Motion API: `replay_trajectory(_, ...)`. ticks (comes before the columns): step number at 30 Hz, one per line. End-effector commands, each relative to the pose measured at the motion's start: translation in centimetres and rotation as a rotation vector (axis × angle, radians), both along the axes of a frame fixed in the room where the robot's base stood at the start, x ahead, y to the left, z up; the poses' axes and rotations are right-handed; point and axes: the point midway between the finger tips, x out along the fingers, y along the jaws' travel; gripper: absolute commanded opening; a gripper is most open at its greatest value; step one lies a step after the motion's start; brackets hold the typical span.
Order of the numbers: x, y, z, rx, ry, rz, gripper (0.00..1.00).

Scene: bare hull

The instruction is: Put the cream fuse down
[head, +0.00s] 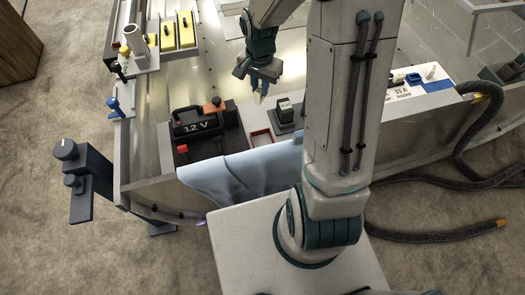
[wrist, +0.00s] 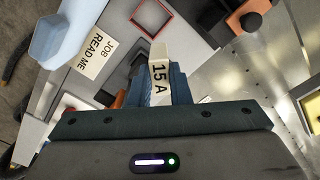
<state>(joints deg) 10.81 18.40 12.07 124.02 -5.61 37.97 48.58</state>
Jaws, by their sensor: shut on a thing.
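The cream fuse (wrist: 158,72) is held between the fingertips of my gripper (wrist: 160,85) and carries the marking "15 A" in the wrist view. In the head view my gripper (head: 261,88) is shut on the fuse, above the bench and left of my arm column. The fuse is small and partly covered by the fingers there. A red-rimmed square recess (head: 261,138) lies below my gripper in the bench surface; it also shows in the wrist view (wrist: 133,22), beyond the fuse. The fuse appears apart from the surface.
A blue cloth (head: 235,174) hangs over the front edge. A "JOB READ ME" card (wrist: 97,55) lies nearby. A 15 A panel (head: 405,92) is at right.

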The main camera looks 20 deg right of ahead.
Motion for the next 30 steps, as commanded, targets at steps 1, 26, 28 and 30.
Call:
replay_trajectory(1,-0.2,0.0,-2.2,-0.001,-0.001,-0.031,0.00)
replay_trajectory(26,-2.7,0.1,-12.5,-0.006,0.005,-0.419,0.00)
replay_trajectory(28,-2.8,0.1,-13.9,-0.006,0.007,-0.421,0.00)
replay_trajectory(30,-2.7,0.1,-15.3,-0.006,0.008,-0.420,0.00)
